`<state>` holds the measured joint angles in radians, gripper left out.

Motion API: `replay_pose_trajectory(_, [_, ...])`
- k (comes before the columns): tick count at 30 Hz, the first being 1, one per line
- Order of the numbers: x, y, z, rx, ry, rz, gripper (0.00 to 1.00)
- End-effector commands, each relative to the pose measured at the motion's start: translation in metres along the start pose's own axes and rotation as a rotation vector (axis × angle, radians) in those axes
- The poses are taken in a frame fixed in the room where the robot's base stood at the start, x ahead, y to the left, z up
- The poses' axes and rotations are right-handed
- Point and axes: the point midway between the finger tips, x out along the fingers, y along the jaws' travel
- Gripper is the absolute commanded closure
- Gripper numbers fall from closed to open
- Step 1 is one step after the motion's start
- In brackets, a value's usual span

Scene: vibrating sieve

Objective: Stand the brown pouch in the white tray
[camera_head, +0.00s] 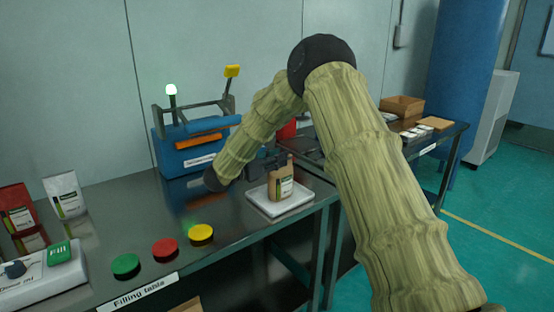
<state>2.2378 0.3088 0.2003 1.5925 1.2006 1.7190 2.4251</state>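The brown pouch (281,186) with a pale label is upright over the white tray (268,212) on the dark filling table. Its base appears to be at the tray's surface, but I cannot tell whether it fully rests there. My gripper (268,166) is dark and reaches in from the left, beside and partly behind the pouch's upper part. Its fingertips are partly hidden, so I cannot tell whether they hold the pouch or are apart from it.
A blue machine (190,152) with an orange bar stands behind. Green (126,265), red (165,248) and yellow (201,234) discs lie at the table's front. White (65,195) and red (17,207) pouches stand left, near a device with a green Fill button (59,252). A cardboard box (402,106) is back right.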

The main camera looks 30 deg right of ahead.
Motion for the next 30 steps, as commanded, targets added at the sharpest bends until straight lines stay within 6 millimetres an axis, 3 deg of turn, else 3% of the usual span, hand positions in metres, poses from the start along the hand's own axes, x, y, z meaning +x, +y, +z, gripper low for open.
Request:
replay_pose_trajectory(18, [-0.102, 0.001, -0.002, -0.001, 0.0, 0.003, 0.73])
replay_pose_trajectory(30, [-0.118, 0.0, -0.001, 0.0, 0.0, 0.001, 0.73])
